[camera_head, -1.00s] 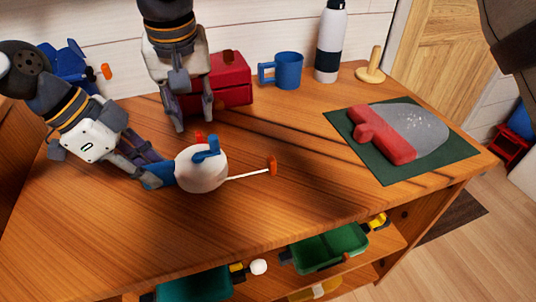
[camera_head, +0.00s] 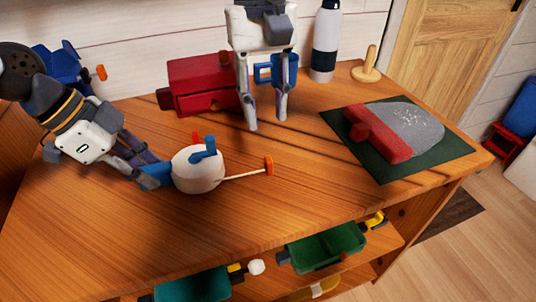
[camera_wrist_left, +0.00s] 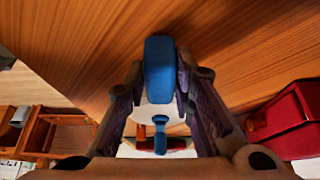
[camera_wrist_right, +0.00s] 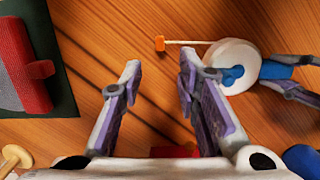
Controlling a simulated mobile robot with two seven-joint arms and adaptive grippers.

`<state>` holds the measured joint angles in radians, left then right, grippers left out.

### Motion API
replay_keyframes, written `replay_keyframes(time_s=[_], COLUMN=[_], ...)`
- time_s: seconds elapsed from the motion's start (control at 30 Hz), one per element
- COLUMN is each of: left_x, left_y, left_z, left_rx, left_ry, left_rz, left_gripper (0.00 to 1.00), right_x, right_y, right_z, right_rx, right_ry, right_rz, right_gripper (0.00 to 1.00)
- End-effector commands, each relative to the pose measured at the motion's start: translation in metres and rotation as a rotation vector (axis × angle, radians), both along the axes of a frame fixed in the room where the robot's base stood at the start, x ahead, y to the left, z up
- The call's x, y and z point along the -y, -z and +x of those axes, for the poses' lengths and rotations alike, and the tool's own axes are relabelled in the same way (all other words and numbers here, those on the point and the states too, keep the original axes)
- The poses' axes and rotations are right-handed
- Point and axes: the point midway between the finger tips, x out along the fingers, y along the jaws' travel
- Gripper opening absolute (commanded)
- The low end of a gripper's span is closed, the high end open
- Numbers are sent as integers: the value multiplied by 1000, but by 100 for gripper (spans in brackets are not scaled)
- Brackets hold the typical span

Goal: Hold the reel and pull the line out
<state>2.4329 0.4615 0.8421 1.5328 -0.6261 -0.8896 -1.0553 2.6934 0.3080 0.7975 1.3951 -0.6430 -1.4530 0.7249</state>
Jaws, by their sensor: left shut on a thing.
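The reel (camera_head: 197,172) is a white round body with a blue crank on top and a blue grip at its left. It rests on or just above the wooden bench. A pale line (camera_head: 243,176) runs out from its right side to an orange end tab (camera_head: 268,166). My left gripper (camera_head: 152,174) is shut on the reel's blue grip (camera_wrist_left: 160,68). My right gripper (camera_head: 268,118) is open and empty, pointing down, behind and above the orange tab. In the right wrist view the orange tab (camera_wrist_right: 160,43) lies ahead of the open fingers, apart from them.
A red drawer box (camera_head: 200,82) and a blue mug (camera_head: 263,73), partly hidden by my right gripper, stand at the back. A bottle (camera_head: 325,45) and wooden peg (camera_head: 368,68) are farther right. A green mat (camera_head: 438,156) bears a red-and-grey object. The bench's front is clear.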

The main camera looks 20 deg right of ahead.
Motion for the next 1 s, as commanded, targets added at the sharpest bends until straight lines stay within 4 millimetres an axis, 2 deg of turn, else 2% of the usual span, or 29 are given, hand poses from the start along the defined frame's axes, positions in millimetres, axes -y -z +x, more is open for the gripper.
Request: replay_keyframes(time_s=[0.5, 0.7, 0.93, 1.0], left_x=[0, 0, 0, 0], left_y=[0, 0, 0, 0], left_z=[0, 0, 0, 0], left_rx=[1, 1, 1, 1], left_ry=[0, 0, 0, 0], left_rz=[-1, -1, -1, -1], left_gripper=[0, 0, 0, 0], right_x=[0, -1, -1, -1], right_y=[81, 93, 93, 93], right_z=[-13, -15, -15, -15], right_rx=[-3, -2, -2, -1], right_ry=[-2, -1, -1, -1], right_rz=[-1, -1, 0, 0], right_gripper=[30, 30, 30, 14])
